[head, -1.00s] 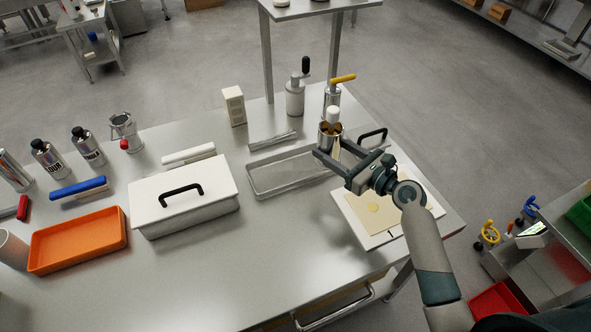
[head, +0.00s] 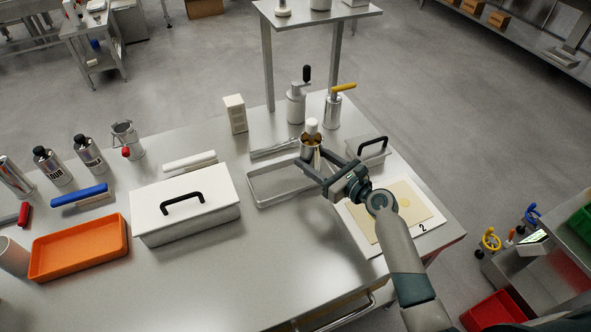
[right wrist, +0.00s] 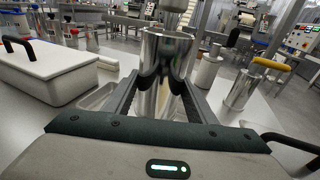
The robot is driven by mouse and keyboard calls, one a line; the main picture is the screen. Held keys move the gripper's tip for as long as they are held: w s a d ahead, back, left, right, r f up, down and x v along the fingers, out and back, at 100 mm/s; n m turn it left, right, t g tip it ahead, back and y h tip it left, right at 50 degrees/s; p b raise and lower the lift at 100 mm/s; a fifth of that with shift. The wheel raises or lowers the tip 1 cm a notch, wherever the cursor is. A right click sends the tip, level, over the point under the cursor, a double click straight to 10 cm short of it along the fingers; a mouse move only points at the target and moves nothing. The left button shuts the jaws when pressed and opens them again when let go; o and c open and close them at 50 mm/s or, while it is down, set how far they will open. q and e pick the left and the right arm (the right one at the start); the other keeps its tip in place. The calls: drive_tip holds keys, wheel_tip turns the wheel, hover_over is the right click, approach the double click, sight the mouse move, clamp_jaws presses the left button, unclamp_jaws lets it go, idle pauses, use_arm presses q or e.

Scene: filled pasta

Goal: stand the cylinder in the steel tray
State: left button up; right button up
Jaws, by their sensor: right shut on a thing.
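The shiny metal cylinder (head: 311,146) is upright between the fingers of my right gripper (head: 312,160), which is shut on it. A white knob shows at its top in the head view. In the right wrist view the cylinder (right wrist: 164,70) fills the middle, between the two dark fingers. The shallow steel tray (head: 262,201) lies on the table, with the cylinder over or just behind its right end. The arm and fingers hide part of that end. I cannot tell how high the cylinder's base is above the tray. My left gripper is not in view.
A white lidded box (head: 185,205) stands left of the tray. A box with a black handle (head: 367,150) and a cutting board (head: 425,225) are at the right. The table front is clear.

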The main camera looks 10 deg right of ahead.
drive_tip(key=w+a+f, duration=0.1)
drive_tip(key=a, duration=0.1)
drive_tip(key=w+a+f, duration=0.2)
drive_tip(key=shift+w+a, duration=0.2)
drive_tip(key=shift+f, duration=0.1)
drive_tip(key=shift+f+b, duration=0.75)
drive_tip(key=shift+f, duration=1.25)
drive_tip(key=shift+f, duration=0.1)
drive_tip(key=o, duration=1)
drive_tip(key=shift+s, duration=0.1)
drive_tip(key=v, duration=1.2)
drive_tip(key=shift+b, duration=0.4)
